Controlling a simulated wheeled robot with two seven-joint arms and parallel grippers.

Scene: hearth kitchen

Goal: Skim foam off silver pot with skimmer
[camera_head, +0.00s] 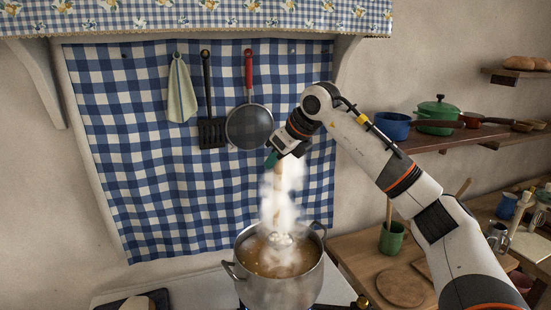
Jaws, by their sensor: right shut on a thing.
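A silver pot (283,292) stands on the stove at the bottom centre, with brownish liquid in it. Pale patches show on the liquid, and white steam rises from it. My right gripper (277,160) is above the pot, shut on the skimmer's handle (277,177). The skimmer hangs down into the steam, which blurs its lower part. Its head seems to be at the liquid near the pot's far side; I cannot tell how deep it is. My left gripper is not in view.
A pan with a red handle (249,128), a black spatula (211,133) and a cloth (181,92) hang on the checked cloth behind. A green cup (391,240) and a round wooden board (401,287) are on the table at right. A shelf holds a green pot (438,112).

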